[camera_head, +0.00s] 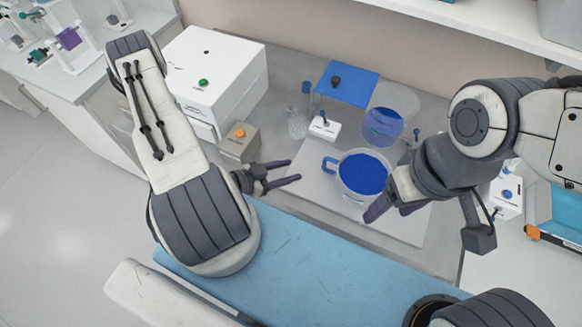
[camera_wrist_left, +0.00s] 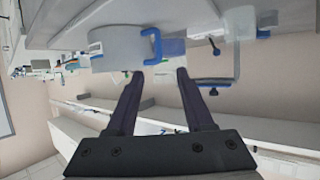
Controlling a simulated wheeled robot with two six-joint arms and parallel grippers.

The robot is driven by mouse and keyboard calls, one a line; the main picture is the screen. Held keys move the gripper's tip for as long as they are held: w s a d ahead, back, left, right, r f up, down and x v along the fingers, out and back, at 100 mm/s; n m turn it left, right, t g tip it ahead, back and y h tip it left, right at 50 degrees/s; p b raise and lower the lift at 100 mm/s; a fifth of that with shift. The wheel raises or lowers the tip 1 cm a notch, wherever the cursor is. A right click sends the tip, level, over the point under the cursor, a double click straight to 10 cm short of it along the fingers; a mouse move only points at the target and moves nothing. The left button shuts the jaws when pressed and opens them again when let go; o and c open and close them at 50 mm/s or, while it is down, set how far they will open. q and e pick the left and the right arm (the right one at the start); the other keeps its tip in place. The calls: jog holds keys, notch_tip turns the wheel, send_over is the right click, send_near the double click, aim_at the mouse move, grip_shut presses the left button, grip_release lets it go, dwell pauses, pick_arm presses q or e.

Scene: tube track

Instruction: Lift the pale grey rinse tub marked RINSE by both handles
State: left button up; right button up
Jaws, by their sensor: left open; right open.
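The pale grey tub (camera_head: 349,194) stands on a light grey board and holds blue liquid (camera_head: 362,174). Its left blue handle (camera_head: 329,164) faces my left gripper; the right handle is hidden behind my right gripper. I cannot read any lettering on it. My left gripper (camera_head: 295,170) is open and empty, a short gap left of that handle. In the left wrist view the tub (camera_wrist_left: 108,42) and its blue handle (camera_wrist_left: 152,46) lie beyond the open fingers (camera_wrist_left: 160,74). My right gripper (camera_head: 387,211) is open at the tub's front right; contact cannot be told.
A clear vessel with blue liquid (camera_head: 382,127) stands behind the tub. A white block with a blue knob (camera_head: 324,128), a blue plate (camera_head: 346,84), a beige box (camera_head: 239,142) and a large white box (camera_head: 214,70) stand around. The grey board (camera_head: 310,185) is clear left of the tub.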

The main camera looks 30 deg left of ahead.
pick_arm(q)
jog(key=x, duration=1.2)
jog(key=shift+w+d+r, duration=0.1)
jog(key=shift+d+r, duration=0.1)
jog(key=shift+r, duration=0.15)
grip_shut()
dwell(1.0)
